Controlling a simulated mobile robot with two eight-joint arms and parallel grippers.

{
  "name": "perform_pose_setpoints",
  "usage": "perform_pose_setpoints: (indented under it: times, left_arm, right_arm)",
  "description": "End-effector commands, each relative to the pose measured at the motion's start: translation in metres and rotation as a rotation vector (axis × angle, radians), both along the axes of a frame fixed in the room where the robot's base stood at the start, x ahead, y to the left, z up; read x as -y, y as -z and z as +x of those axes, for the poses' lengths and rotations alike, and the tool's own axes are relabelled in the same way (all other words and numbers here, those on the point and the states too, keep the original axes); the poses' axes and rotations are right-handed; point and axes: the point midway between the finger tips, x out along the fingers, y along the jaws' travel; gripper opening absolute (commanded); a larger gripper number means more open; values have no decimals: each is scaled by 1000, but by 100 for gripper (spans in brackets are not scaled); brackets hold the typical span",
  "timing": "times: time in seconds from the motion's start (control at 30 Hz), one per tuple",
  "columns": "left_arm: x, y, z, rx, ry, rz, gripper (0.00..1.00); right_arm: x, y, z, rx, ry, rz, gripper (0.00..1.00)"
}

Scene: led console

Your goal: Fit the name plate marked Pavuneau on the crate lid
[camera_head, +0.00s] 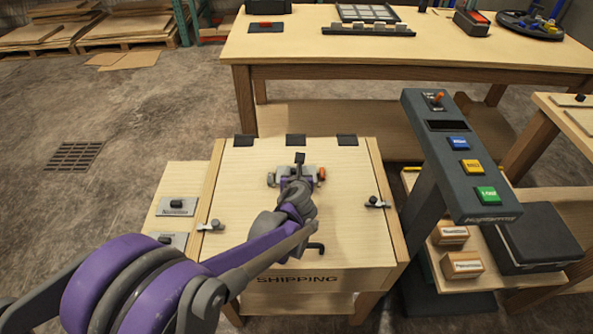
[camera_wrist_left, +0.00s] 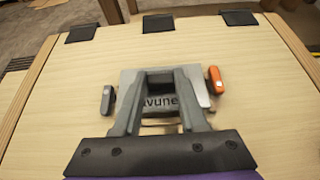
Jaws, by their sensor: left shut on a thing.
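The grey name plate (camera_wrist_left: 161,103) lies at the far middle of the wooden crate lid (camera_head: 262,228); the letters "avune" show between my fingers in the left wrist view. My left gripper (camera_head: 297,178) is shut on the plate from above, and its fingers hide part of it. The plate looks close to the lid; whether it rests flat on it I cannot tell. A dark grey clip (camera_wrist_left: 107,100) is at the plate's left and an orange clip (camera_wrist_left: 215,79) at its right. My right gripper is not in view.
Two other plates (camera_head: 177,206) lie on a side board left of the crate. A console (camera_head: 463,160) with blue, yellow and green buttons stands at the right. Small boxes (camera_head: 462,264) sit beneath it. A long workbench (camera_head: 300,50) is behind.

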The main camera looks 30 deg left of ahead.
Motion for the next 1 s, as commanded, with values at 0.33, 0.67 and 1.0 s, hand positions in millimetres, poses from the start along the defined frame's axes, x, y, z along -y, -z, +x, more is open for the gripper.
perform_pose_setpoints:
  times: [0.33,0.67,1.0]
  left_arm:
    - [0,5,0,0,0,0,0]
    - [0,9,0,0,0,0,0]
    - [0,13,0,0,0,0,0]
  right_arm:
    - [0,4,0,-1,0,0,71]
    - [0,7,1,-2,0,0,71]
    - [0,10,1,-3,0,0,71]
